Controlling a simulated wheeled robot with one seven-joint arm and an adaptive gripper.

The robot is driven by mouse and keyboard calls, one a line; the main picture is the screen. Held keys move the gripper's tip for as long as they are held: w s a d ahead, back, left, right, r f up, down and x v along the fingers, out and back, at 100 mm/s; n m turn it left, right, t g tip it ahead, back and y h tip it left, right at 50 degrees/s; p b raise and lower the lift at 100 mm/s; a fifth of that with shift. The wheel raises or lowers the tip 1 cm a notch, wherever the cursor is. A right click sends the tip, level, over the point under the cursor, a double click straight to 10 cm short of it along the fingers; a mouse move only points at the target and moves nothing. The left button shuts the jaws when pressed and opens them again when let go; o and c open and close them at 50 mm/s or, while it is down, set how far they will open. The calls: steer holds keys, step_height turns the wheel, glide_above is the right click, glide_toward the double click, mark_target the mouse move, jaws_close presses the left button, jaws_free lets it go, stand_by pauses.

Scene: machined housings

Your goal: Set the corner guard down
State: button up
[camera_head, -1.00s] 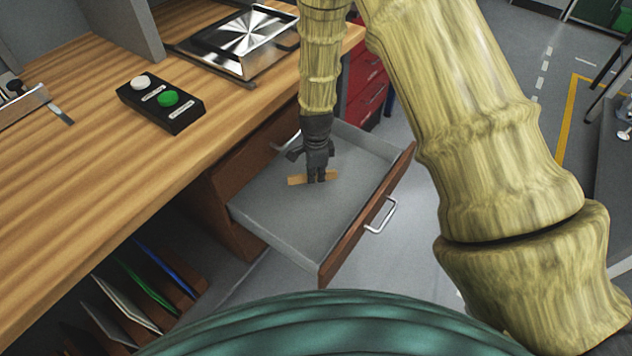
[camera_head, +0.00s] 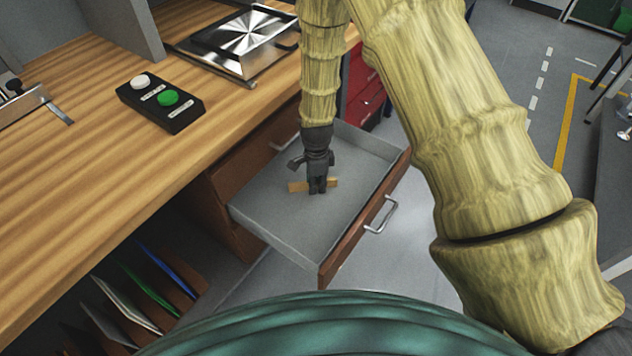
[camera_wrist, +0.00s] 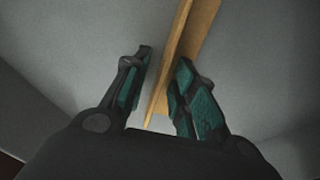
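The corner guard is a tan, wood-coloured angled strip (camera_head: 298,187) low inside the open grey drawer (camera_head: 265,207). Whether it rests on the drawer floor is hard to tell. My gripper (camera_head: 318,190) points down into the drawer at the guard's middle and hides part of it. In the wrist view, the guard (camera_wrist: 172,60) runs between the two teal-padded fingers of my gripper (camera_wrist: 165,90). The fingers stand apart. A clear gap shows between the guard and the left finger, and the guard is close to the right finger, perhaps touching it.
The drawer's brown front with its metal handle (camera_head: 381,215) is at the right. The wooden bench top (camera_head: 90,190) lies to the left, with a black button box (camera_head: 160,104) and a metal plate fixture (camera_head: 235,42). Coloured folders (camera_head: 140,285) stand below.

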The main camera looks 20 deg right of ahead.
step_height(320, 180, up, 12)
steer(key=p, duration=0.1)
stand_by(0.7)
steer(key=shift+r, duration=0.1)
